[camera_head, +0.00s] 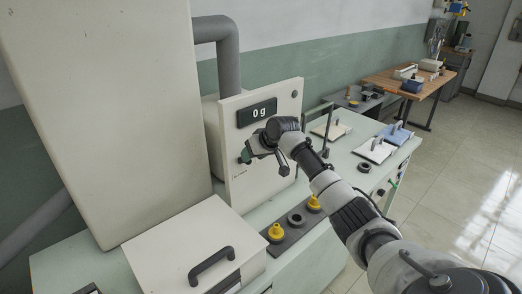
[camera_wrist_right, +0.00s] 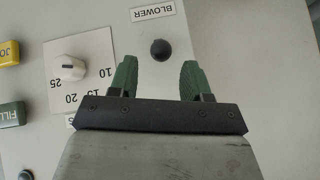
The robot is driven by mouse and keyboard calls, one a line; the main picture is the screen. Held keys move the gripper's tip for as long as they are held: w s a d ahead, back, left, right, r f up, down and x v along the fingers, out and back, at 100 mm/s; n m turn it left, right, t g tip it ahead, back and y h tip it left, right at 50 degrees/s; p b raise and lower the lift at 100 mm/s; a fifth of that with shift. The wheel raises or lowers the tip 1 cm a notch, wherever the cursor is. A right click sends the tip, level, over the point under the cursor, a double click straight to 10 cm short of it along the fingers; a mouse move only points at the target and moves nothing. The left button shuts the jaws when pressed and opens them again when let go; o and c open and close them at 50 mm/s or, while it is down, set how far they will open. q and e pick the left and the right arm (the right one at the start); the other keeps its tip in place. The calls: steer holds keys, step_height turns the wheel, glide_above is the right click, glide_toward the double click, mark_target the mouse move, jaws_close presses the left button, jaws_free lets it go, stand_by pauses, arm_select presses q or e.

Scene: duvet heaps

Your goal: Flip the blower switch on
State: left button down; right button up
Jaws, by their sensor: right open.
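The blower switch (camera_wrist_right: 160,49) is a small dark round-tipped knob on the pale panel, beside the upside-down BLOWER label (camera_wrist_right: 152,13) in the right wrist view. My right gripper (camera_wrist_right: 159,68) is open, with its two green fingers on either side of the switch in that view. I cannot tell whether they touch it. In the head view the right gripper (camera_head: 246,155) is at the front of the panel (camera_head: 262,181), below the 0 g display (camera_head: 257,112), and hides the switch. My left gripper is not in view.
A white dial (camera_wrist_right: 68,67), yellow button (camera_wrist_right: 9,53) and green FILL button (camera_wrist_right: 12,115) share the panel. In the head view, a white box with a dark handle (camera_head: 211,266) and yellow knobs (camera_head: 276,232) stand below it. Benches extend right; the floor there is clear.

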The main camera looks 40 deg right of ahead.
steer(key=b+v, duration=0.1)
steer(key=v, duration=0.4)
steer(key=shift+s+r, duration=0.25)
steer(key=shift+r, duration=0.05)
